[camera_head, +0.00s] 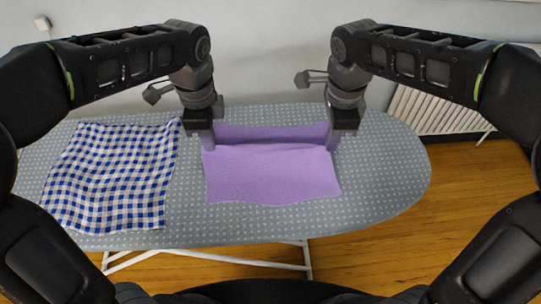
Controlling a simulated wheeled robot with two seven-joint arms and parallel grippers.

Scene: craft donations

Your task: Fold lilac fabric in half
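The lilac fabric (270,178) lies on the ironing board in the head view. Its far part is raised in a fold or ridge that runs between my two grippers, and its near part lies fairly flat. My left gripper (205,140) is at the far left edge of the fabric, pointing down. My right gripper (333,142) is at the far right edge, also pointing down. The fingertips of both are small and partly hidden at the fabric, so I cannot tell whether they are closed on it.
A blue and white checked cloth (112,178) lies flat to the left of the lilac fabric. The grey dotted ironing board (385,175) is bare on the right and along its near edge. A white radiator (440,110) stands by the wall behind at right.

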